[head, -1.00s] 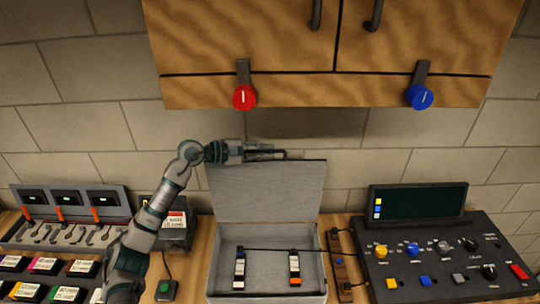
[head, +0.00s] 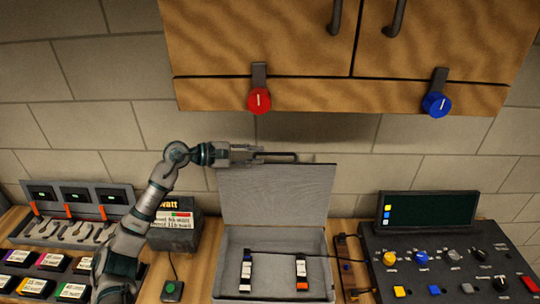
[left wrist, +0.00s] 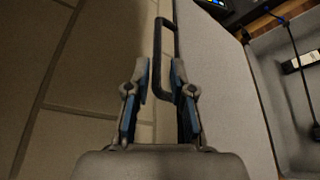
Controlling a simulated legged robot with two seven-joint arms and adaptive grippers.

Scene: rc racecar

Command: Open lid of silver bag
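The silver bag is a grey case on the counter, and its open base (head: 232,292) faces up. Its lid (head: 278,195) stands raised at the back, close to upright. A black handle (head: 285,155) sits at the lid's top edge and also shows in the left wrist view (left wrist: 157,45). My left gripper (head: 256,154) is at the lid's top left, beside the handle. In the left wrist view my left gripper (left wrist: 161,66) has its fingers apart, with one bar of the handle between them; the right finger overlaps the handle's other bar. My right gripper is not in view.
Two small labelled blocks (head: 246,270) (head: 301,272) lie in the base. A control panel (head: 440,255) stands on the right. A dark box (head: 174,232) and a tool rack (head: 75,225) are on the left. A wooden cabinet (head: 250,40) with red and blue knobs hangs above.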

